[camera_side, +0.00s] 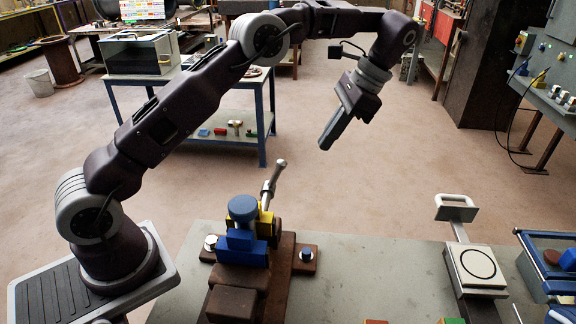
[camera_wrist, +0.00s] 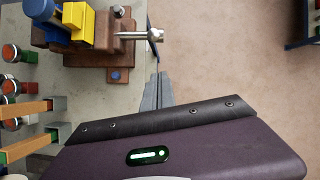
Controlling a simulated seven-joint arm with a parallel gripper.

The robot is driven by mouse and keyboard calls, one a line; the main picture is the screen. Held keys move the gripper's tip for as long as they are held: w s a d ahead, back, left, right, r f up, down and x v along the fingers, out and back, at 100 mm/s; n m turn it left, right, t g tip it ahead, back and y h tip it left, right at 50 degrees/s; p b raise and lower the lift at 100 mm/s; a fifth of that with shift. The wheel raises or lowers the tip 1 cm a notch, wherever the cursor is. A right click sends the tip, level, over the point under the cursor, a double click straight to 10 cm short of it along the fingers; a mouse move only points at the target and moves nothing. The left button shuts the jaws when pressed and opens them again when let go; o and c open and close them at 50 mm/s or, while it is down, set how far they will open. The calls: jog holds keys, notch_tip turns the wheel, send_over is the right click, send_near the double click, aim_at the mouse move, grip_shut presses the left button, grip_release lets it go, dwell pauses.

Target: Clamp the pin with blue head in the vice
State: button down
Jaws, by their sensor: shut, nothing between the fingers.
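The pin's blue head (camera_side: 242,207) stands upright at the vice, above the blue jaw block (camera_side: 240,246) and beside the yellow jaw block (camera_side: 265,223). Its shank is mostly hidden, so I cannot tell how tightly the jaws hold it. The brown vice (camera_side: 285,246) is bolted to the bench, and its metal handle (camera_side: 275,181) points up and away. In the wrist view, the blue head (camera_wrist: 39,8), yellow block (camera_wrist: 75,25) and handle (camera_wrist: 142,35) are at upper left. My gripper (camera_side: 324,146) is shut and empty, above and right of the vice; its fingers also show in the wrist view (camera_wrist: 158,88).
Several red- and green-topped parts (camera_wrist: 10,53) and wooden bars (camera_wrist: 25,108) lie left in the wrist view. Space around my gripper is clear.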

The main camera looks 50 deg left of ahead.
aim_at(278, 165)
jog(key=s+a+f, duration=0.5)
jog(key=s+f, duration=0.1)
jog(key=f, duration=0.1)
jog(key=shift+s+f, duration=0.25)
jog(key=shift+s, duration=0.15)
jog(key=shift+s+a+r+t, duration=0.1)
jog(key=shift+s+r+t, duration=0.1)
jog(key=shift+t, duration=0.1)
dwell(0.8)
jog(key=shift+s+a+r+t+h, duration=0.35)
jog(key=shift+s+a+t+h, duration=0.3)
jog(key=shift+t+h, duration=0.2)
jog(key=shift+s+a+r+m+t+h, duration=0.15)
jog(key=shift+s+a+m+t+h, duration=0.15)
jog(key=shift+s+a+t+h, duration=0.75)
jog(key=shift+s+a+f, duration=0.45)
jog(key=shift+s+a, duration=0.35)
jog(key=shift+s+a+f, duration=0.4)
jog(key=shift+s+a, duration=0.4)
